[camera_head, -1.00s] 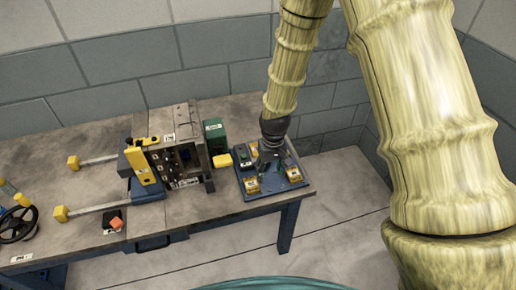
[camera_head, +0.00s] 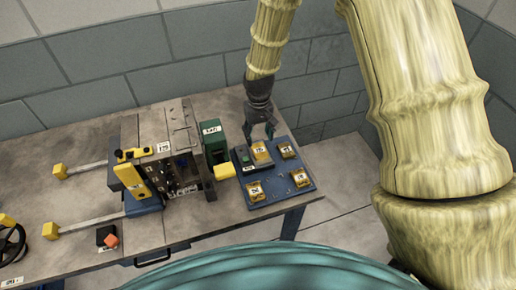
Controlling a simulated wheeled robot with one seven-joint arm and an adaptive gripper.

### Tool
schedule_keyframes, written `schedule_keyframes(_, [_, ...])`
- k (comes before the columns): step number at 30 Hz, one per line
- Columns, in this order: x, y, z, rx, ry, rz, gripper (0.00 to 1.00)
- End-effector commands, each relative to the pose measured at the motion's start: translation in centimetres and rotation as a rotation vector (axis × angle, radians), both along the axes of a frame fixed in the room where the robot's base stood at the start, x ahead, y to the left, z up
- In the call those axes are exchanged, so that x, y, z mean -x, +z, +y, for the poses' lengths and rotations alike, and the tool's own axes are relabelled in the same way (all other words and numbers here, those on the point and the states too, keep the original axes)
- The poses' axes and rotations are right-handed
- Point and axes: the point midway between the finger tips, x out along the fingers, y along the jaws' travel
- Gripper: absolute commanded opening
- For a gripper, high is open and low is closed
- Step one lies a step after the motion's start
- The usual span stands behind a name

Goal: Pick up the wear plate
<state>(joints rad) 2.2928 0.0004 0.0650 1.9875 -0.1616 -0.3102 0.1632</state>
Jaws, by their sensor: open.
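A blue board (camera_head: 278,189) lies at the table's right end. It carries several yellow labelled pieces: one at the back middle (camera_head: 261,153), one at the back right (camera_head: 287,151), one at the front left (camera_head: 255,191) and one at the right (camera_head: 300,177). I cannot tell which of these, if any, is the wear plate; the labels are too small to read. My gripper (camera_head: 260,134) is open and empty, pointing down at the board's back edge, close to the back middle piece. Its height above the board is unclear.
A dark green labelled block (camera_head: 214,138) and a large grey mould block (camera_head: 157,135) stand left of the board. Two rods with yellow ends (camera_head: 58,171) reach left from the mould. A wall is behind.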

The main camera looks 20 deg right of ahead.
Motion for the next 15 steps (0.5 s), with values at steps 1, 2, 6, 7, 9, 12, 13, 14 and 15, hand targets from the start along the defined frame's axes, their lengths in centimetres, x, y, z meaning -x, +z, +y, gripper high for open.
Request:
schedule_keyframes(1, [0.1,-0.6,-0.1,0.0,-0.002,0.002,0.55])
schedule_keyframes(2, [0.1,-0.9,-0.2,0.0,-0.003,0.002,0.55])
schedule_keyframes(6, [0.1,-2.3,-0.2,0.0,-0.004,0.002,0.55])
schedule_keyframes(7, [0.1,-2.5,-0.2,0.0,-0.004,0.001,0.55])
schedule_keyframes(9, [0.1,-3.0,-0.2,0.0,-0.003,0.001,0.55])
schedule_keyframes(12, [0.1,-3.3,-0.2,0.0,-0.002,0.001,0.55])
schedule_keyframes(13, [0.0,-3.4,-0.2,0.0,-0.002,0.001,0.55])
schedule_keyframes(14, [0.0,-3.4,-0.2,0.0,-0.002,0.001,0.55])
schedule_keyframes(15, [0.0,-3.5,-0.1,0.0,-0.001,0.001,0.55])
